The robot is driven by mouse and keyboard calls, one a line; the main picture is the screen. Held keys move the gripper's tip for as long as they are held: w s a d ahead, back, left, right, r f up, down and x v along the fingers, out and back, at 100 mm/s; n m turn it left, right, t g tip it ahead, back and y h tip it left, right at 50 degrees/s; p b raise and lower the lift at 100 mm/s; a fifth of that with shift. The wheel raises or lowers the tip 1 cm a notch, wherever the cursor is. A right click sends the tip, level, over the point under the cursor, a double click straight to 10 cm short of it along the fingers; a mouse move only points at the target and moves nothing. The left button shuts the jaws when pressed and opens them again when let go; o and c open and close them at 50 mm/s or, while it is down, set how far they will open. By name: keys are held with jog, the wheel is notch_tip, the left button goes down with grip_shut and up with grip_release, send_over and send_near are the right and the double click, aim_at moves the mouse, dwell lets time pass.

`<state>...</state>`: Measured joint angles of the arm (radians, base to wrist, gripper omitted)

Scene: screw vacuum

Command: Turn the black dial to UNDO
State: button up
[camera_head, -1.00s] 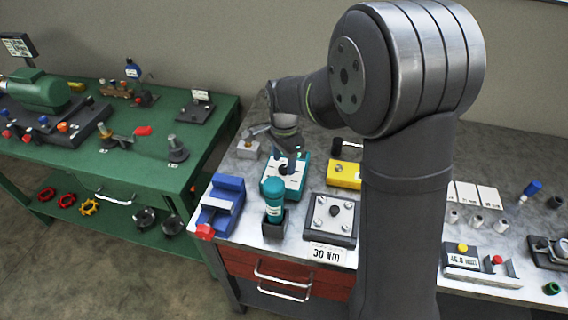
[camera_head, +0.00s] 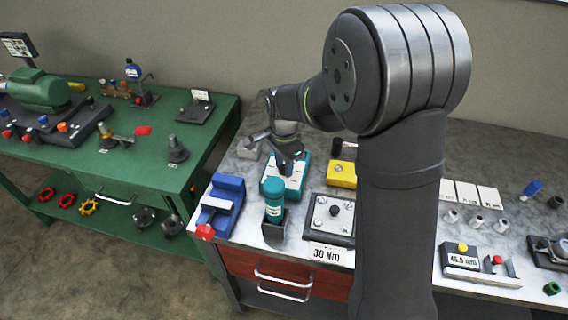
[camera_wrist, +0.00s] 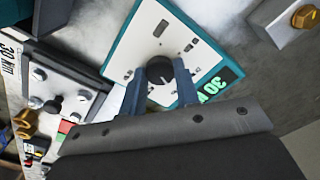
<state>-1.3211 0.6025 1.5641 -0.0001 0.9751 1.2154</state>
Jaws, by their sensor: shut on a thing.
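The black dial (camera_wrist: 160,70) sits on the white face of a teal-edged box (camera_wrist: 139,40) in the wrist view. My gripper (camera_wrist: 159,76) has one blue-grey finger on each side of the dial and is shut on it. A white pointer line shows on the dial, but the small marks around it are too small to read. A green display reading 30 (camera_wrist: 212,85) is on the same face. In the head view the teal box (camera_head: 271,186) stands on the right bench under my gripper, which hides the dial there.
A teal bottle-shaped tool (camera_head: 274,201) stands in front of the box, with a blue holder (camera_head: 222,198) to the left. A dark plate with screws (camera_head: 319,214) and a yellow box (camera_head: 341,174) are to the right. A grey block with a gold knob (camera_wrist: 304,17) is also near.

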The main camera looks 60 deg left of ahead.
jog(key=n, duration=0.3)
jog(key=shift+n, duration=0.4)
jog(key=n, duration=0.3)
jog(key=shift+n, duration=0.3)
jog(key=n, duration=0.4)
jog(key=shift+n, duration=0.3)
jog(key=n, duration=0.3)
jog(key=shift+n, duration=0.3)
jog(key=n, duration=0.3)
jog(key=shift+n, duration=0.3)
jog(key=n, duration=0.3)
jog(key=shift+n, duration=0.4)
jog(key=n, duration=0.6)
jog(key=shift+n, duration=0.4)
